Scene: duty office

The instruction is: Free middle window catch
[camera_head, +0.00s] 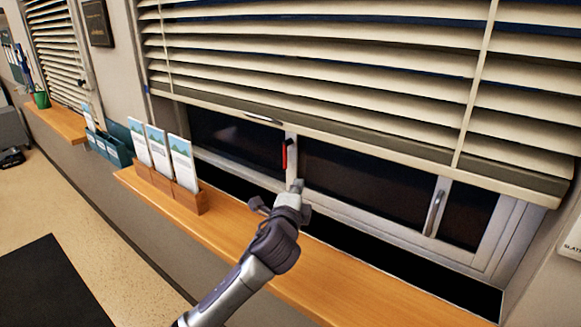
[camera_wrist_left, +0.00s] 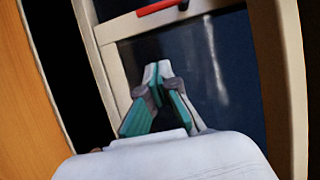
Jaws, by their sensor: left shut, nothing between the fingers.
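The middle window catch shows a red handle (camera_head: 285,156) on the pale upright between two dark panes, just below the blind. In the left wrist view the red handle (camera_wrist_left: 150,20) lies at the top edge, partly cut off, with a pale metal piece beside it. My left gripper (camera_head: 298,186) is in front of the window frame, a little below the catch in the head view. Its fingertips (camera_wrist_left: 157,72) are together and empty, apart from the red handle in the wrist view. My right gripper is not in view.
A metal handle (camera_head: 434,212) sits on the right upright and another (camera_head: 263,119) at the upper left. The slatted blind (camera_head: 320,60) hangs above. A wooden sill (camera_head: 240,232) runs below, with a leaflet holder (camera_head: 190,199) at its left.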

